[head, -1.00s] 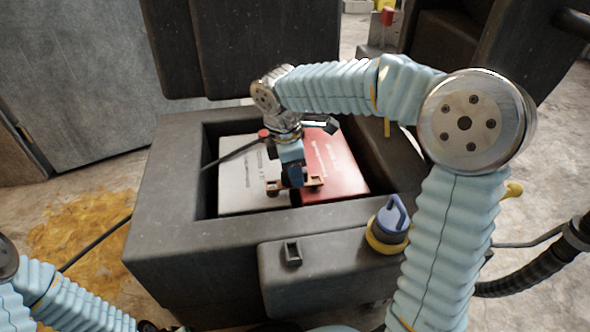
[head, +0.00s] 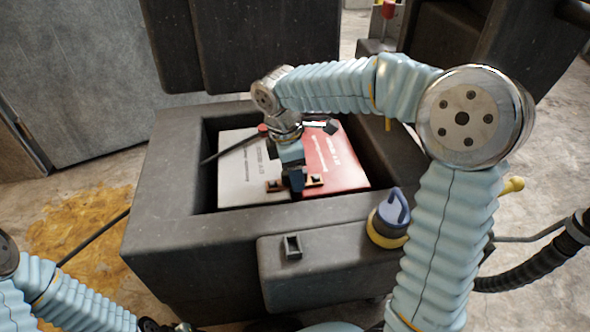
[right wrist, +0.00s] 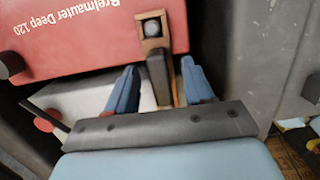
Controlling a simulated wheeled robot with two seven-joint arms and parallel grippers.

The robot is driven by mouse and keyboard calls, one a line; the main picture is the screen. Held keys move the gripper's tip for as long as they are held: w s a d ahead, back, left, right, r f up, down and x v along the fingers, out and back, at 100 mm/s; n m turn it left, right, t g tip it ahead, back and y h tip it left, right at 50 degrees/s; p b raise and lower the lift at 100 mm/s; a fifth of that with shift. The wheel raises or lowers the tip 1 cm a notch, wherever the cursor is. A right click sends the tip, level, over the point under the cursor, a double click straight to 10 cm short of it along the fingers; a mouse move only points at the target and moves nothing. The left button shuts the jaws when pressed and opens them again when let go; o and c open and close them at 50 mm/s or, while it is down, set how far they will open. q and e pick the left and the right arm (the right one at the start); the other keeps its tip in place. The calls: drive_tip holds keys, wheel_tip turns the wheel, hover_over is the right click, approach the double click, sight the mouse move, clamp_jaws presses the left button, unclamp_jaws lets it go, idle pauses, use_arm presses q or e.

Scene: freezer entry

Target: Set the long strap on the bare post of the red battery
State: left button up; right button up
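The red battery (head: 335,160) lies in the right part of a dark box, beside the white battery (head: 240,175). The copper-coloured strap (head: 315,181) with a dark grip in its middle lies across the line between them. In the right wrist view one end of the strap (right wrist: 166,37) surrounds a round grey post (right wrist: 152,28) on the red battery (right wrist: 80,35). Its other end is hidden behind my gripper. My right gripper (right wrist: 160,85) is open, its blue fingers on either side of the dark grip with gaps. My left gripper is out of view.
The box's dark walls (head: 165,190) surround the batteries closely. A red-capped terminal (head: 263,130) with a black cable is at the white battery's far side. A blue-handled, yellow-based plug (head: 389,220) and a small square socket (head: 291,246) are on the front ledge.

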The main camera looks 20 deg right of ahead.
wheel_tip(320, 180, up, 14)
drive_tip(key=a+p, duration=0.2)
drive_tip(key=shift+w+f, duration=0.2)
drive_tip(key=shift+w, duration=0.1)
idle(0.6)
